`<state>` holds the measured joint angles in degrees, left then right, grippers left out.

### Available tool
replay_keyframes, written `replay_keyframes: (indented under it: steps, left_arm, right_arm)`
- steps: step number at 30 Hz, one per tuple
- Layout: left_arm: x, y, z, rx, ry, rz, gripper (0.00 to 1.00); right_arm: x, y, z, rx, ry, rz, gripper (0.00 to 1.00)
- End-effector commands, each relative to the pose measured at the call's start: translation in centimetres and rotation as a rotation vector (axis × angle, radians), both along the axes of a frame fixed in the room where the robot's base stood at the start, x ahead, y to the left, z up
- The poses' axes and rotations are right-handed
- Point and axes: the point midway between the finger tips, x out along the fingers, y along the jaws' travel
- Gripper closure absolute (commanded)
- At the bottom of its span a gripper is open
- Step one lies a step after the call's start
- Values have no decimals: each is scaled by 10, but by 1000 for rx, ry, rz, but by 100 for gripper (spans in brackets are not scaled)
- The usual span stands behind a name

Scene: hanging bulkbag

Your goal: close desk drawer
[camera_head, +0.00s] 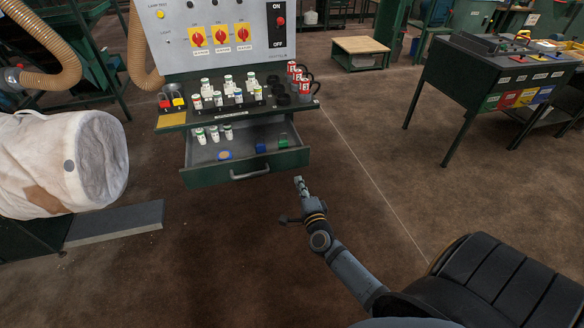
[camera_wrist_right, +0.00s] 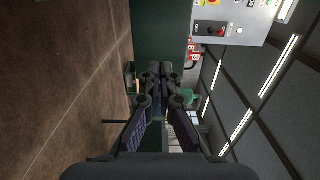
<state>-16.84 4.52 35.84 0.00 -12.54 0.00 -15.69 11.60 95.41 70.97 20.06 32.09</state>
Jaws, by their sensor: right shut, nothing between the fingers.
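The green desk drawer (camera_head: 244,168) is pulled out below the desk top (camera_head: 240,112), with a metal handle (camera_head: 249,173) on its front. Small bottles, a round blue-and-tan item (camera_head: 224,155), a blue block (camera_head: 260,148) and a green padlock (camera_head: 283,142) are inside it. My right gripper (camera_head: 299,182) is just right of and in front of the drawer's right front corner, apart from the handle. It is shut and empty; its fingers also show in the right wrist view (camera_wrist_right: 160,72). My left gripper is in neither view.
A control panel (camera_head: 215,38) with red switches stands behind the desk top, which holds several bottles and red padlocks (camera_head: 300,80). A green workbench (camera_head: 490,80) stands at the right. The floor between is clear.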

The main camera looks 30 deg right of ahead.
Motion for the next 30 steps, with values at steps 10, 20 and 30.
replay_keyframes:
  steps: [10,20,30]
  left_arm:
    - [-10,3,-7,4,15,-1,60]
    - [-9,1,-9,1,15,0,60]
    - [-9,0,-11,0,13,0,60]
  right_arm:
    - [65,-19,-1,-2,1,0,100]
    - [81,-23,-1,-2,2,1,100]
    - [84,-24,-1,-2,1,1,100]
